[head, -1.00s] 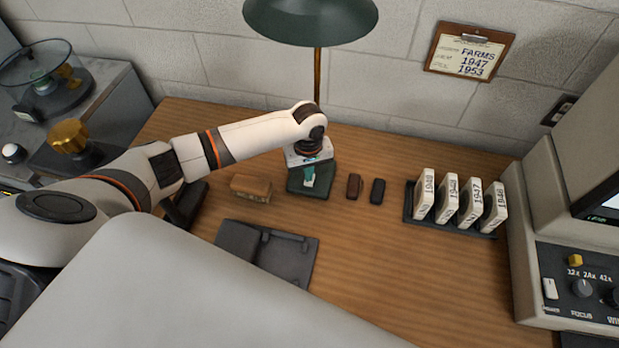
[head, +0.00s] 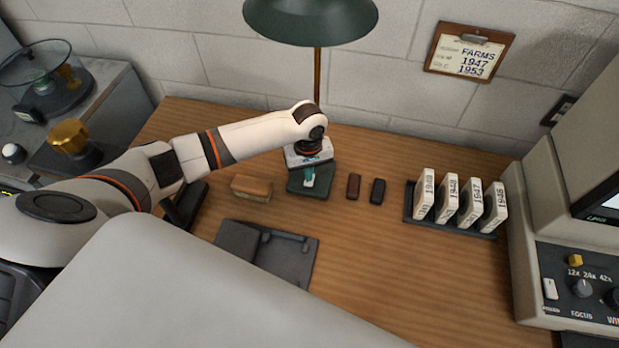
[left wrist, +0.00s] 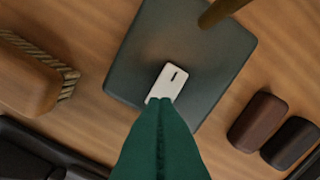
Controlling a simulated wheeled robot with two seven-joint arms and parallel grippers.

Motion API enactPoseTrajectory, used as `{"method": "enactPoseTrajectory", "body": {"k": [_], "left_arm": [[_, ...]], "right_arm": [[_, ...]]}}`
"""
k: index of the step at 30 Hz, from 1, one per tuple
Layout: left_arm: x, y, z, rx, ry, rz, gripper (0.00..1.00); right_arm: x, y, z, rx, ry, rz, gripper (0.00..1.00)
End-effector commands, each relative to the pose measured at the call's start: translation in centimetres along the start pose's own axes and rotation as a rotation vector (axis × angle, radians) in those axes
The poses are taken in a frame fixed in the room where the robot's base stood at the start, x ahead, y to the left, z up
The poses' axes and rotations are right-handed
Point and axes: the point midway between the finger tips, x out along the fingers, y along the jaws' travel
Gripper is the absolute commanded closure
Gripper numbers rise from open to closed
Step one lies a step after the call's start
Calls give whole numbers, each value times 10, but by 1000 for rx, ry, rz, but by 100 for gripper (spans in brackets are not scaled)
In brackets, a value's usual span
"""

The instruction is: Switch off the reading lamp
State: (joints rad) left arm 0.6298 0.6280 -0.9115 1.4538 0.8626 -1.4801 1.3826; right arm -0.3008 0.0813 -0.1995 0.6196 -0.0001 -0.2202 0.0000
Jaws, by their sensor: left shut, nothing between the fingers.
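The reading lamp has a dark green shade (head: 311,18), a thin brass stem (head: 317,80) and a square dark green base (head: 318,186) on the wooden desk. In the left wrist view a white rocker switch (left wrist: 170,82) with a dark mark at its far end sits on the base (left wrist: 222,60). My left gripper (head: 309,182) is shut and empty, pointing down over the base. In the left wrist view its green fingertips (left wrist: 160,101) are at the near end of the switch; I cannot tell whether they touch it. My right gripper is not in view.
A wooden brush (head: 251,188) lies left of the base. A brown block (head: 354,186) and a black block (head: 378,191) lie to its right. A dark tray (head: 285,262) is in front. Boxed reels (head: 447,197) and a grey reader machine (head: 545,215) stand further right.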

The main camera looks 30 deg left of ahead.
Motion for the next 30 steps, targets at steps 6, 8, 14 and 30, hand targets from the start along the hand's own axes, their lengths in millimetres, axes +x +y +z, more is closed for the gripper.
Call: {"method": "enactPoseTrajectory", "body": {"k": [6,8,14,30], "left_arm": [[0,0,0,0,0,0,100],[0,0,0,0,0,0,100],[1,0,0,0,0,0,100],[9,0,0,0,0,0,100]], "right_arm": [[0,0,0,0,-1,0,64],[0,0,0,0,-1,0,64],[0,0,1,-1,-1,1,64],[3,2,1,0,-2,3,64]]}}
